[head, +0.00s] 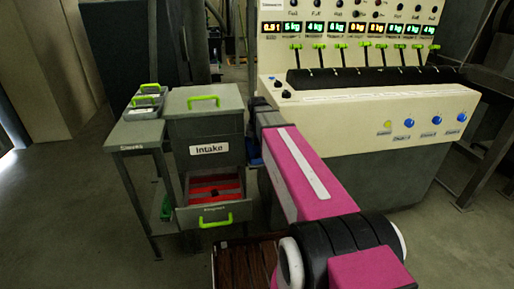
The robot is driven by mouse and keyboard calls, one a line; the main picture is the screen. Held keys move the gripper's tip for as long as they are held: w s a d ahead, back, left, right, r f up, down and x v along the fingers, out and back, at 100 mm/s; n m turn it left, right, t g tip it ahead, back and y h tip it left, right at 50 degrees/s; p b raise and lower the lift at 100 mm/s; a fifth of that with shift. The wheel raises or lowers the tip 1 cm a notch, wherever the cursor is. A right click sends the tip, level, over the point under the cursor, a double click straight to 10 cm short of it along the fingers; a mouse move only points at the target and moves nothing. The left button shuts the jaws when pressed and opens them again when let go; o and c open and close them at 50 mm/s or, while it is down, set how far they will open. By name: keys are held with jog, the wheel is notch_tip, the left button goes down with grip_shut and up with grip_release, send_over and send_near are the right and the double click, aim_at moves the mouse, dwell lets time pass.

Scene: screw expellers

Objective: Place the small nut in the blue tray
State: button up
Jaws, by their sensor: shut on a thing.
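The pink link of my arm reaches from the lower right toward the grey Intake cabinet. My gripper does not show clearly; the far end of my arm is a dark grey part beside the cabinet, and no fingers can be made out. The small nut cannot be seen. A small dark blue patch (255,152) shows between the cabinet and my arm; I cannot tell whether it is the blue tray.
The Intake cabinet (205,125) has its lower drawer (212,211) pulled open, with red inside. A side table (137,134) with small grey bins (147,101) stands left. The cream control console (375,105) stands behind and right. Floor at left is clear.

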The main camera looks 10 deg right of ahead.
aim_at(257, 141)
jog(key=shift+f, duration=1.85)
jog(key=shift+f, duration=0.15)
jog(key=o, duration=0.9)
notch_tip(257, 141, up, 12)
jog(key=shift+r, duration=0.15)
